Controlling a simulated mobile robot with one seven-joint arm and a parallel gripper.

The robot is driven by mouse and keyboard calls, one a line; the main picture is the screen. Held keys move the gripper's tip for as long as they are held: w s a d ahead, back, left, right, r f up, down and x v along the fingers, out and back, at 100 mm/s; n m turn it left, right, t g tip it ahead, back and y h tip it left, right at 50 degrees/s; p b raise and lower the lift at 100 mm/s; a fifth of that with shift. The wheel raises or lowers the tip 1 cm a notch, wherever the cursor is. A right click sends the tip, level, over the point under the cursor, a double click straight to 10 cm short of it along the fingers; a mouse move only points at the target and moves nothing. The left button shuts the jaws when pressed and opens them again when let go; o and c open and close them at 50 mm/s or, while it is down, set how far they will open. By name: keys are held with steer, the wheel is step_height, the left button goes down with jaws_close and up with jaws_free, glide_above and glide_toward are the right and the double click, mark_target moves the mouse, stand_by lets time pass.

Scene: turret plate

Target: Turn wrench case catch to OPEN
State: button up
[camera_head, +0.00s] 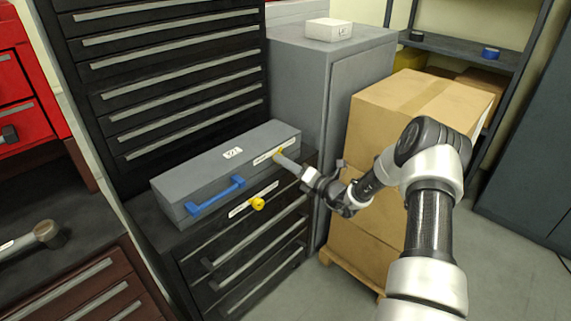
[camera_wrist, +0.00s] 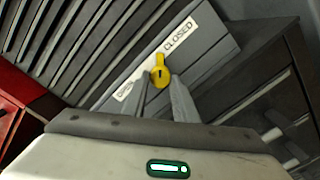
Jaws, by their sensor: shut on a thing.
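The grey wrench case (camera_head: 215,173) lies on top of a black drawer cabinet, with a blue handle (camera_head: 215,196) on its front. The catch's narrow end points up in the wrist view, roughly between the two words. My gripper (camera_wrist: 161,80) has a finger on either side of the catch's lower part and is shut on it. In the head view my gripper (camera_head: 283,160) largely covers the catch.
A second yellow knob (camera_head: 257,204) with its own label sits on the black cabinet (camera_head: 225,256) below the case. Stacked cardboard boxes (camera_head: 410,110) stand right of the cabinet, close to my arm. A grey cabinet (camera_head: 300,75) stands behind. Clear floor lies at front right.

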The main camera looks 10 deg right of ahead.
steer(key=shift+f, duration=0.1)
steer(key=shift+w+d+f+n+b, duration=0.1)
steer(key=shift+n+b, duration=2.15)
steer(key=shift+n, duration=2.2)
steer(key=shift+d+n+b, duration=0.1)
steer(key=shift+n+b, duration=2.15)
steer(key=shift+n, duration=2.2)
steer(key=o, duration=1.1)
steer(key=p+v, duration=0.2)
steer(key=v, duration=1.5)
steer(key=shift+d, duration=0.2)
